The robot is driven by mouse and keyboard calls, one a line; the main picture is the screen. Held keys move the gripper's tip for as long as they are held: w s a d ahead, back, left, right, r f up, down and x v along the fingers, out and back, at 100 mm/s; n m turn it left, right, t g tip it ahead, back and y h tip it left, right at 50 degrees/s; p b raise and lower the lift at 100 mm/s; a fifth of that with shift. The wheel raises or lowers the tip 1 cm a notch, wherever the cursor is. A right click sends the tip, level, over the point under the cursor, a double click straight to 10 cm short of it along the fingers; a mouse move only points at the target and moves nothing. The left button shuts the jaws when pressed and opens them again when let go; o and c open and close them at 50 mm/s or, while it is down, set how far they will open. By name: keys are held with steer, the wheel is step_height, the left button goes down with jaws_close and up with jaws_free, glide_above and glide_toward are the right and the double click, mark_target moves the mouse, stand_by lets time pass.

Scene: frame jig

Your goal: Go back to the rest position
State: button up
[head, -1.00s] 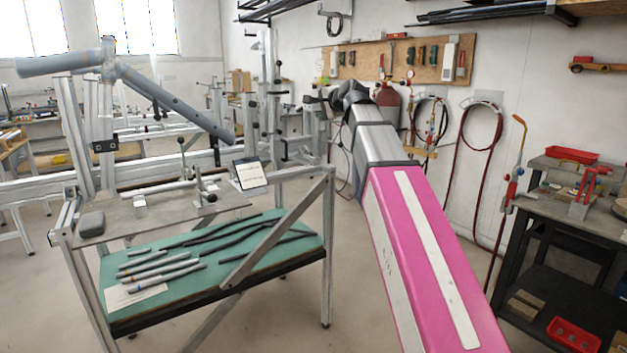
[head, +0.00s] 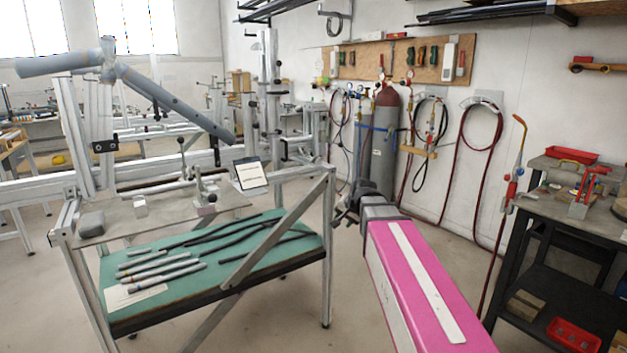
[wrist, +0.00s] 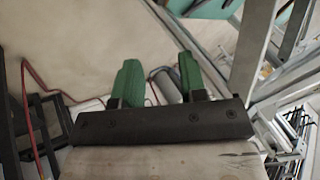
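My gripper (head: 345,212) is at the end of my pink and grey arm, low in the middle of the head view, right of the bench frame's front leg. In the wrist view, its two green fingers (wrist: 160,78) stand apart with a gap between them. Floor and a grey rounded thing show through that gap; nothing appears gripped. The fingertips are too small to make out in the head view.
A metal frame bench (head: 328,250) with a green shelf (head: 225,275) holding several tubes stands close on the left. Grey gas cylinders (head: 380,160) stand by the wall behind. A dark workbench (head: 560,225) is at the right. Open floor (head: 320,335) lies between.

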steer(key=s+d+f+n+g+h, duration=0.1)
steer(key=s+d+f+n+g, duration=0.1)
steer(key=s+f, duration=0.7)
steer(key=s+d+f+n+g+h, duration=0.2)
steer(key=s+d+f, duration=0.4)
steer(key=s+f, duration=0.4)
step_height(320, 180, down, 4)
steer(key=shift+f+n+g, duration=0.1)
steer(key=shift+n+g, duration=0.5)
steer(key=shift+g, duration=0.4)
steer(key=shift+c, duration=0.2)
